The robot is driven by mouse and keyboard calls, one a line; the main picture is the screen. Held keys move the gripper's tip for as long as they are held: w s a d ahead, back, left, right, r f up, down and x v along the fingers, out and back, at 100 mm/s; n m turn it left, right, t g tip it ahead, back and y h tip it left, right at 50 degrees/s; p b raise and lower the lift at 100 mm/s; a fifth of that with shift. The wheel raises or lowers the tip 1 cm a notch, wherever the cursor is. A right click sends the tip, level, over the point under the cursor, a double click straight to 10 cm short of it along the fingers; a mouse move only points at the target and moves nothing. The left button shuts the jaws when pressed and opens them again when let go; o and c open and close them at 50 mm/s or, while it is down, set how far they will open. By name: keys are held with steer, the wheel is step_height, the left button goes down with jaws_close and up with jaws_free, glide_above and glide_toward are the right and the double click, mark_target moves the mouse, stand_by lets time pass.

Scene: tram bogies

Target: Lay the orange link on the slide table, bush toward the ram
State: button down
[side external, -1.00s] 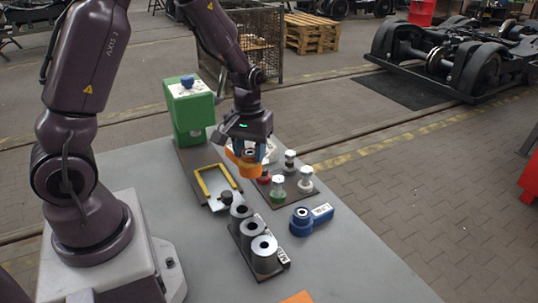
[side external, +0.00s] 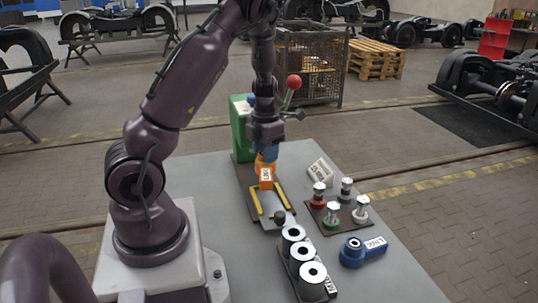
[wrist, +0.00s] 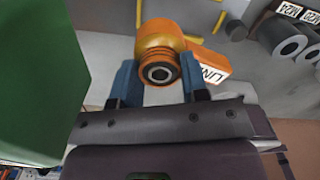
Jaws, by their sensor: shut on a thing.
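My gripper (side external: 266,156) has blue fingers and is shut on the orange link (side external: 266,183). The link hangs at the near side of the green press (side external: 239,125), over the far end of the slide table (side external: 271,209) with its yellow rails. The green press body (wrist: 40,80) fills the left of that view. The ram is hidden. I cannot tell whether the link touches the table.
Several grey rings (side external: 303,255) stand in a row at the near end of the slide table. A board of coloured-base pegs (side external: 340,210) and a blue link (side external: 361,251) are to the right. A red-ball lever (side external: 293,84) rises behind my gripper.

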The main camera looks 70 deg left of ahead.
mark_target(267, 168)
steer(key=shift+w+n, duration=0.1)
steer(key=shift+n, duration=1.3)
steer(key=shift+f, duration=2.85)
steer(key=shift+f, duration=1.2)
steer(key=c, duration=0.5)
jaws_free()
steer(key=shift+c, duration=0.2)
step_height(267, 168, up, 8)
steer(key=shift+f, duration=0.2)
